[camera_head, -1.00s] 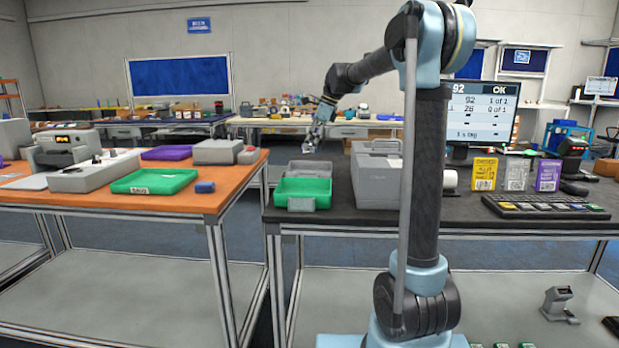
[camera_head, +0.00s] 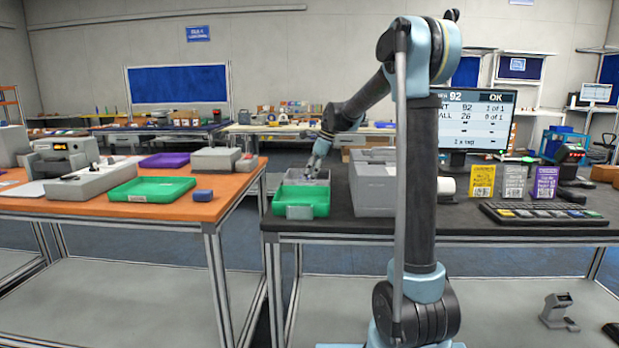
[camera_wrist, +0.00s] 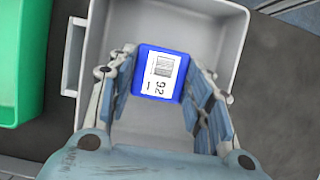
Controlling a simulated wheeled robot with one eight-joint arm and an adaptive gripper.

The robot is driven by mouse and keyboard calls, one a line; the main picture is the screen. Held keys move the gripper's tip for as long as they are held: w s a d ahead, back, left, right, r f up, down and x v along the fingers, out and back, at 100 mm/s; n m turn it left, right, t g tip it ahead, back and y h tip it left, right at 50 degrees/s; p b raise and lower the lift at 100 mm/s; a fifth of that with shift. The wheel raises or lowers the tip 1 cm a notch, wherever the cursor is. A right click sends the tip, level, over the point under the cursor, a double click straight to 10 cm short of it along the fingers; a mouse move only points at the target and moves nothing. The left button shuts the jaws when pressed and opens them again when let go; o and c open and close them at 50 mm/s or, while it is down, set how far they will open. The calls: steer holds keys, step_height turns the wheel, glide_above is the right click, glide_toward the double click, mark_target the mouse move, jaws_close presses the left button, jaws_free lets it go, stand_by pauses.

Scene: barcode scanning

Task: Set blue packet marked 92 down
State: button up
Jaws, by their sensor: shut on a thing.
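The blue packet (camera_wrist: 150,96) has a white label with a barcode and the number 92. In the wrist view it is between the two fingers of my gripper (camera_wrist: 160,72), which is shut on it. The packet is over the inside of a grey bin (camera_wrist: 233,22); I cannot tell whether it touches the bin floor. In the head view my gripper (camera_head: 315,170) is low at the grey bin (camera_head: 291,177), behind the green bin (camera_head: 300,200). The packet cannot be made out in that view.
The green bin also shows at the left of the wrist view (camera_wrist: 22,60). A grey machine (camera_head: 375,185) stands just right of the bins. A monitor (camera_head: 478,118) showing 92 and OK, coloured cards and a keyboard (camera_head: 545,212) are farther right. An orange table (camera_head: 90,208) stands left across a gap.

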steer(key=shift+f, duration=0.1)
steer(key=o, duration=1.1)
steer(key=shift+o, duration=0.2)
steer(key=v, duration=1.2)
steer(key=shift+s, duration=0.1)
